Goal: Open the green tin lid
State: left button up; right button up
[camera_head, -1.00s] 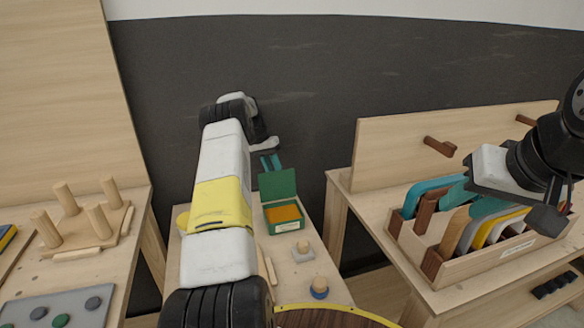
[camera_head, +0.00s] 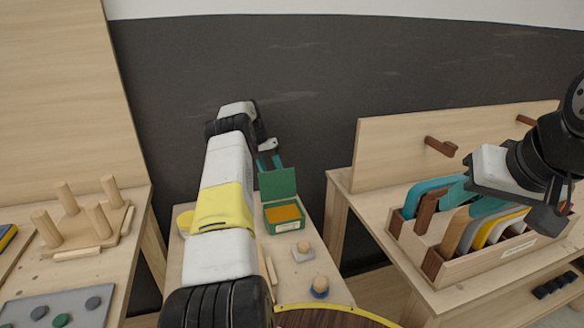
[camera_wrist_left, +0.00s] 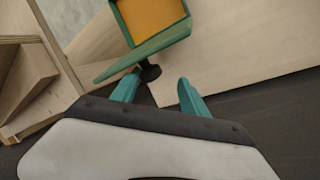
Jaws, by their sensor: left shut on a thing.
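The green tin (camera_head: 285,227) stands on the narrow middle table, with an orange-yellow inside showing. Its green lid (camera_head: 278,183) stands up at the back edge, raised off the tin. The open tin (camera_wrist_left: 186,30) and the lid (camera_wrist_left: 140,58), seen nearly edge-on, also show in the left wrist view. My left gripper (camera_head: 270,162) is behind the lid, its teal fingers at the lid's upper edge. In the left wrist view my left gripper (camera_wrist_left: 157,93) has its fingertips by a dark tab at the lid. My right gripper (camera_head: 472,198) has its teal fingers apart above the rack.
A wooden rack (camera_head: 470,268) with several coloured flat pieces stands on the right table (camera_head: 345,185). A peg board (camera_head: 80,240) is on the left table.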

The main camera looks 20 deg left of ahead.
pick_arm(q)
jog(key=shift+o, duration=0.9)
jog(key=shift+s+a+f, duration=0.1)
jog(key=shift+s+a, duration=0.05)
jog(key=shift+a, duration=0.3)
jog(key=shift+d, duration=0.1)
jog(key=shift+d+r, duration=0.2)
jog(key=shift+r, duration=0.05)
jog(key=shift+r, duration=0.1)
jog(key=s+d+r, duration=0.2)
jog(key=s+d, duration=0.1)
jog(key=s, duration=0.4)
jog(key=s+d+r, duration=0.2)
jog(key=s+d, duration=0.2)
jog(key=s, duration=0.3)
jog(key=shift+s+r, duration=0.2)
jog(key=shift+r, duration=0.15)
